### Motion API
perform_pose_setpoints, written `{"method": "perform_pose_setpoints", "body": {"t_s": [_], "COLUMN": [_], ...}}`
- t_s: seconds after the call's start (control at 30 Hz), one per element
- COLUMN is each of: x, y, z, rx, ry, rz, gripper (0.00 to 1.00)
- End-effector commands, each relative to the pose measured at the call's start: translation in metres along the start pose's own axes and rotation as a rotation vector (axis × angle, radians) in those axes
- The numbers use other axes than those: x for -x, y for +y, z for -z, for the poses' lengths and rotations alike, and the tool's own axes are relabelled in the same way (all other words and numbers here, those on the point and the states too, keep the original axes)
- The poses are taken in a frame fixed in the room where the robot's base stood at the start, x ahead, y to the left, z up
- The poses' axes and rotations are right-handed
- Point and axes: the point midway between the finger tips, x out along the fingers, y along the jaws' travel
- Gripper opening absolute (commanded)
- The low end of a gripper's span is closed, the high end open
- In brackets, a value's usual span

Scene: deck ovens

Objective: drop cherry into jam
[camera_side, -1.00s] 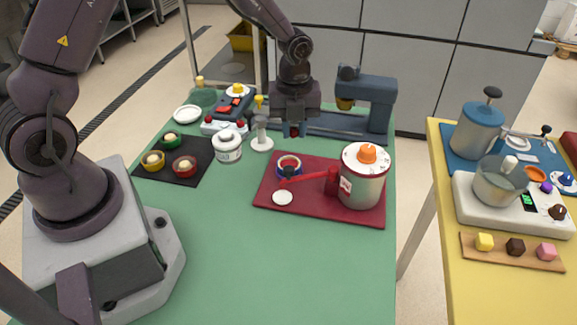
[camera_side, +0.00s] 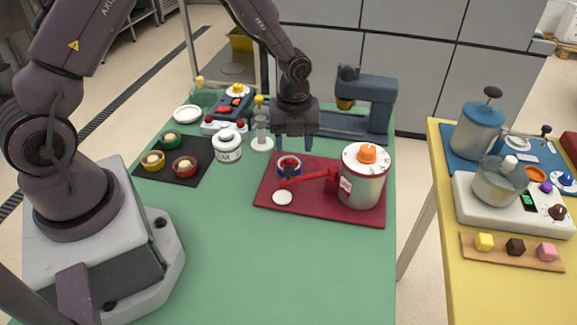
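My gripper (camera_side: 294,146) is above the back of the red mat, fingers pointing down and spread apart, with nothing visible between them. Just below and in front of it, a small round dish with a blue and red rim (camera_side: 281,161) sits on the mat. Dark red shows inside the dish, but I cannot tell jam from cherry there. No separate cherry is clearly visible. A white pot with an orange knob (camera_side: 362,181) stands at the mat's right, with a red spout (camera_side: 318,178) reaching toward the dish.
The red mat (camera_side: 322,207) also holds a white disc (camera_side: 282,198). A white lidded jar (camera_side: 228,153) and a stand (camera_side: 262,144) are to the left, beyond them a black mat (camera_side: 180,179) with small tarts. The green table's front (camera_side: 270,265) is clear.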

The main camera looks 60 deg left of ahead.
Motion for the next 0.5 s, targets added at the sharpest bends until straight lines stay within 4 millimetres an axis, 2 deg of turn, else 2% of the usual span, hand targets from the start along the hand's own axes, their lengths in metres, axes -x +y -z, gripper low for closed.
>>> {"method": "perform_pose_setpoints", "body": {"t_s": [0.17,0.27,0.5], "x": [0.004,0.017,0.069], "y": [0.0,-0.001,0.0], "z": [0.0,-0.001,-0.002], "rx": [0.001,0.002,0.002], "ry": [-0.001,-0.002,-0.005], "rz": [0.002,0.003,0.005], "gripper": [0.51,0.51,0.51]}}
